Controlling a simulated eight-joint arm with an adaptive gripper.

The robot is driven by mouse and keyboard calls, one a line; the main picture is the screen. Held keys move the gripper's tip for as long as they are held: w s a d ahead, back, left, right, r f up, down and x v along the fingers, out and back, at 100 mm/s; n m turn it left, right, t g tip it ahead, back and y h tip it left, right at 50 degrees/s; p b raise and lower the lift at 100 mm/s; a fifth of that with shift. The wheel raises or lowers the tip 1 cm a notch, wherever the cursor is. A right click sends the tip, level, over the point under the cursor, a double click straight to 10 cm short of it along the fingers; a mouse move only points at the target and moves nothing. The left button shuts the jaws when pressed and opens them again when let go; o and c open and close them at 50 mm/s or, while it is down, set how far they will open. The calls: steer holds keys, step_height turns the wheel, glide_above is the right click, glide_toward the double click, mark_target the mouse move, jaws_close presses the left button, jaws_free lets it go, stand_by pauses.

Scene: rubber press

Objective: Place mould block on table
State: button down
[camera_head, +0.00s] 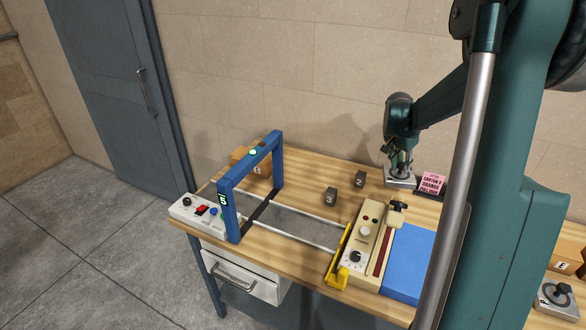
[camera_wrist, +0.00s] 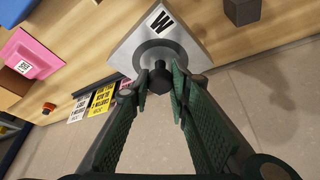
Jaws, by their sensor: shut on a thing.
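The mould block looks to be the silver square plate (camera_wrist: 130,47) with a round raised centre, a dark knob and a white label reading W. In the head view the block (camera_head: 399,184) is under my gripper (camera_head: 400,170) at the table's back, near the wall. In the wrist view my gripper (camera_wrist: 162,80) is shut on the dark knob, with one green finger on each side. The table (camera_head: 300,172) is light wood. I cannot tell whether the block's underside touches the table or hangs just above it.
Two dark small blocks (camera_head: 331,196) (camera_head: 360,179) stand left of the plate. A pink sign (camera_head: 432,183) stands close on its right. A cream control box (camera_head: 366,240), a blue mat (camera_head: 408,262) and a blue frame (camera_head: 231,215) are nearer the front. Bare wood lies between.

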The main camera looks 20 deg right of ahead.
steer(key=w+a+n+t+p, duration=0.1)
steer(key=w+a+n+p, duration=0.2)
steer(key=w+a, duration=0.8)
steer(key=w+a+n+t+y+p, duration=0.1)
steer(key=w+a+n+p, duration=0.1)
steer(key=w+a, duration=1)
steer(key=a+p, duration=0.1)
steer(key=a, duration=0.5)
steer(key=shift+w+n, duration=0.2)
steer(key=shift+n, duration=0.2)
steer(key=shift+a+f, duration=0.1)
step_height(320, 180, down, 6)
steer(key=shift+f, duration=0.15)
steer(key=shift+f, duration=0.1)
steer(key=shift+f, duration=1.75)
steer(key=shift+f, duration=0.15)
steer(key=c, duration=2.2)
jaws_free()
steer(key=shift+o, duration=0.2)
